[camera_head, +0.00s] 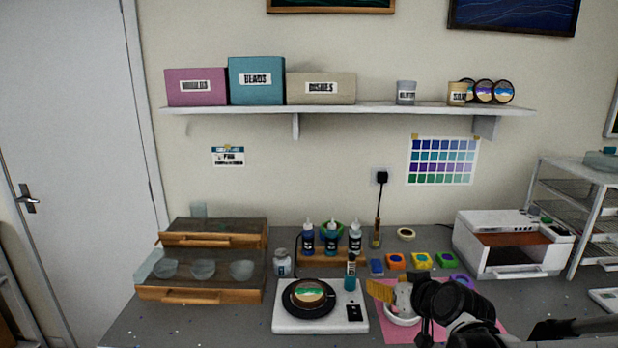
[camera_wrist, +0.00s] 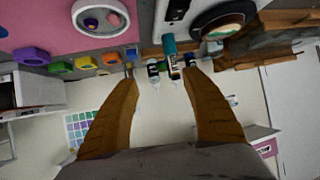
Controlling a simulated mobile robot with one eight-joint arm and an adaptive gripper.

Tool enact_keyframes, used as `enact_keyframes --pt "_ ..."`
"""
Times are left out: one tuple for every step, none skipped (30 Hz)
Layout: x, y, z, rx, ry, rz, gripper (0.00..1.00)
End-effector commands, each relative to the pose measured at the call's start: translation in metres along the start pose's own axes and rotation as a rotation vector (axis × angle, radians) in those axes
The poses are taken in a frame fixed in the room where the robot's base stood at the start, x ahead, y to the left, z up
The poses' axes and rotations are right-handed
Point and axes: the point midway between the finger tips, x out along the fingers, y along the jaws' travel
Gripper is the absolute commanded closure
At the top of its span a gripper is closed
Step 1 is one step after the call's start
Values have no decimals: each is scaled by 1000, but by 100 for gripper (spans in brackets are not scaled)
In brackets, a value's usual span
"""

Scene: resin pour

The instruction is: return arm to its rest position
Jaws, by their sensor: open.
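My gripper (camera_head: 378,291) is over the pink mat (camera_head: 475,293), to the right of the white scale (camera_head: 283,321), with the dark arm reaching in from the lower right. In the wrist view my gripper (camera_wrist: 160,70) has its two tan fingers spread wide with nothing held between them. A teal bottle (camera_head: 350,277) stands by the scale's back right. It also shows in the wrist view (camera_wrist: 170,50), in the direction of the gap between the fingertips. A round piece with green and tan bands (camera_head: 309,294) lies on the scale's black plate.
A white bowl (camera_head: 402,318) sits on the mat beneath my gripper. Several dropper bottles (camera_head: 331,240) stand in a wooden rack behind the scale. Small coloured moulds (camera_head: 421,261) and a white oven-like box (camera_head: 505,245) are to the right. Wooden trays with cups (camera_head: 200,297) are left.

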Motion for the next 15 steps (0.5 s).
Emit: enact_keyframes --pt "-12 -7 1 3 -22 -3 44" --pt "-19 -10 3 6 -37 -2 44" --pt "-30 -15 5 12 -59 -1 44" --pt "-39 -19 8 15 -78 0 44" --pt "-49 -23 11 20 -98 3 44" --pt "-64 -28 17 27 -128 8 44" --pt "-76 -32 22 32 -152 13 44" --pt "-87 -36 27 39 -176 20 44" --pt "-103 -40 35 48 -208 31 44" --pt "-115 -43 42 55 -230 41 44" --pt "-126 -45 49 61 -253 51 44" --pt "-141 -47 59 69 -281 67 44" --pt "-151 -48 66 76 -300 79 44" --pt "-161 -49 73 82 -319 92 44" --pt "-172 -50 82 89 -340 108 44"
